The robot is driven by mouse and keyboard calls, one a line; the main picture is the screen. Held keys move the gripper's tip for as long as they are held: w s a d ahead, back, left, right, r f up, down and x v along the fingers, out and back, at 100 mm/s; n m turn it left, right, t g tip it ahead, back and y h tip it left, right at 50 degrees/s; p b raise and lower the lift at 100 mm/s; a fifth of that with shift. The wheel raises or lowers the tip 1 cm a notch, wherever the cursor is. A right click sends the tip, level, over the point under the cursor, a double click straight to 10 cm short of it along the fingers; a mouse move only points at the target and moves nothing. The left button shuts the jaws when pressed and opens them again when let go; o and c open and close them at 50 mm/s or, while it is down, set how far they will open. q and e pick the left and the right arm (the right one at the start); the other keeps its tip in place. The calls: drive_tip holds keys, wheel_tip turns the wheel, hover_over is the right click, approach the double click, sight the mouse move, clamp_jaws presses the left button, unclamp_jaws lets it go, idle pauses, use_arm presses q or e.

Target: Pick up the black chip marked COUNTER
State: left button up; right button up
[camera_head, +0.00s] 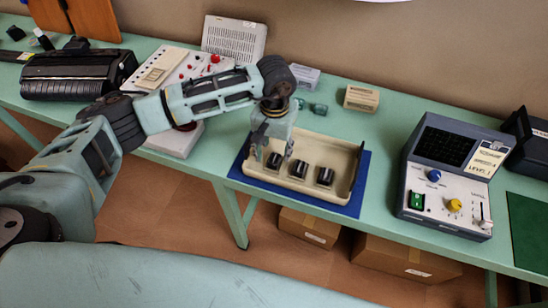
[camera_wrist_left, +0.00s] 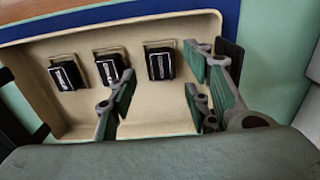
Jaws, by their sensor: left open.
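Three black chips with white labels sit in a row in a beige tray: a left one (camera_head: 274,161), a middle one (camera_head: 299,169) and a right one (camera_head: 325,177). They also show in the left wrist view: one at the left (camera_wrist_left: 67,74), one in the middle (camera_wrist_left: 110,69) and one at the right (camera_wrist_left: 160,65). The label words are too small to read, so I cannot tell which is COUNTER. My left gripper (camera_head: 272,152) is open and empty over the tray's left end, by the left chip. In the wrist view, its spread fingers (camera_wrist_left: 163,95) are nearest the right chip.
The beige tray (camera_head: 345,160) rests on a blue mat (camera_head: 361,185) on a green table. A grey device with knobs (camera_head: 445,185) stands to the right. A small box (camera_head: 361,98) and small green pieces (camera_head: 318,108) lie behind the tray. The table's front edge is close.

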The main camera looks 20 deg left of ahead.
sight(274, 158)
use_arm(q)
drive_tip(key=shift+w+f+p, duration=0.1)
drive_tip(key=shift+f+p, duration=0.4)
drive_tip(key=shift+f, duration=1.4)
drive_tip(key=shift+a, duration=0.1)
drive_tip(key=c, duration=1.1)
drive_tip(key=shift+c, duration=0.2)
drive_tip(key=shift+r, duration=0.15)
